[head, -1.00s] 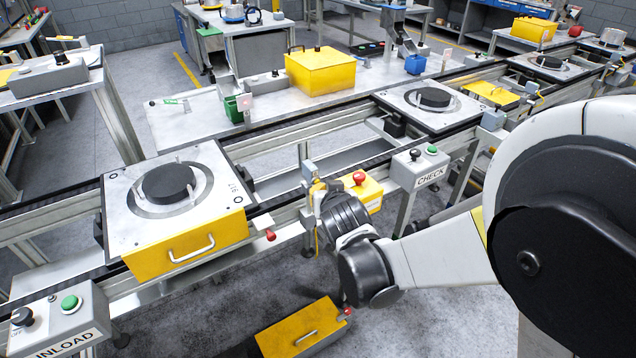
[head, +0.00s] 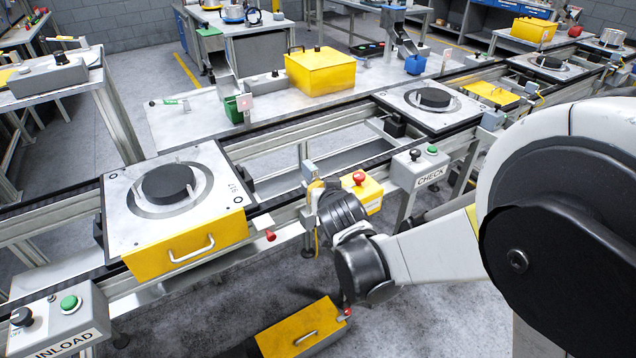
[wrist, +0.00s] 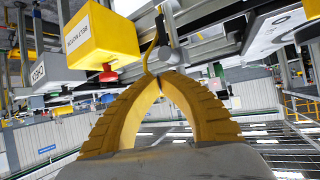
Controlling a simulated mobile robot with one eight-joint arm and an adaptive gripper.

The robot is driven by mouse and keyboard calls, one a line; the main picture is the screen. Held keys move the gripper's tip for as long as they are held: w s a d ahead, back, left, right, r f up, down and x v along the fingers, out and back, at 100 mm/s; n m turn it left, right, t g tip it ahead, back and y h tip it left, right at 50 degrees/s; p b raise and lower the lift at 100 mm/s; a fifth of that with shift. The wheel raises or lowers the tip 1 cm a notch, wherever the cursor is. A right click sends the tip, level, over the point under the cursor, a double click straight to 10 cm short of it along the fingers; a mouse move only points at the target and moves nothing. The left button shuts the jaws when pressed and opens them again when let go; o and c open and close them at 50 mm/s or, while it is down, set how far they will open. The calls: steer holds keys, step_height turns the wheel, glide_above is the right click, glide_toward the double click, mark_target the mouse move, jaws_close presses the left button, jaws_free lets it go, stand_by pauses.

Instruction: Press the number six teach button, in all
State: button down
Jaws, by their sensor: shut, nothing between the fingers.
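My gripper (wrist: 160,80) has two ribbed yellow fingers whose tips meet, with nothing between them. In the head view my gripper (head: 315,186) is at the conveyor's front rail, mostly hidden behind my black wrist. Just beyond it stands a small grey-blue box (head: 309,171) on the rail. In the wrist view a grey cylindrical part (wrist: 167,56) and a yellow cable (wrist: 150,58) are close behind the fingertips; I cannot tell whether they touch. I cannot make out a teach button marked six in either view.
A yellow box (head: 371,195) with a red mushroom button (head: 359,178) sits right of my gripper. The grey CHECK box (head: 408,172) is farther right. A yellow bin (head: 290,335) is below.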

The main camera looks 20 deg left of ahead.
steer(key=shift+s+d, duration=0.6)
steer(key=shift+d, duration=0.05)
steer(key=shift+d, duration=0.1)
steer(key=s+d, duration=0.1)
steer(key=s+d+b, duration=0.1)
steer(key=s+d, duration=0.1)
steer(key=shift+s+d, duration=0.15)
steer(key=shift+d, duration=0.15)
steer(key=shift+d, duration=0.1)
stand_by(0.6)
